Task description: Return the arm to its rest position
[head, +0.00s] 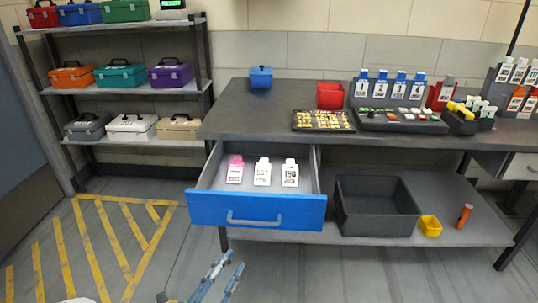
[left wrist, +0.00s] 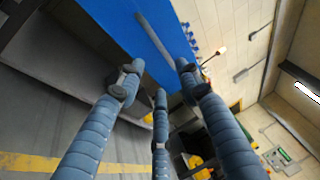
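My left gripper (head: 222,270) shows at the bottom of the head view, low over the floor and in front of the open blue drawer (head: 256,210). In the left wrist view its fingers (left wrist: 156,82) are spread apart with nothing held between them. The blue drawer front also shows beyond the fingertips in the left wrist view (left wrist: 150,40). Most of the left arm is outside the head view. My right gripper is not in view.
The drawer holds one pink-and-white bottle (head: 235,170) and two white ones. Boxes fill the left rack (head: 126,88). The yellow-striped floor (head: 115,240) is clear.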

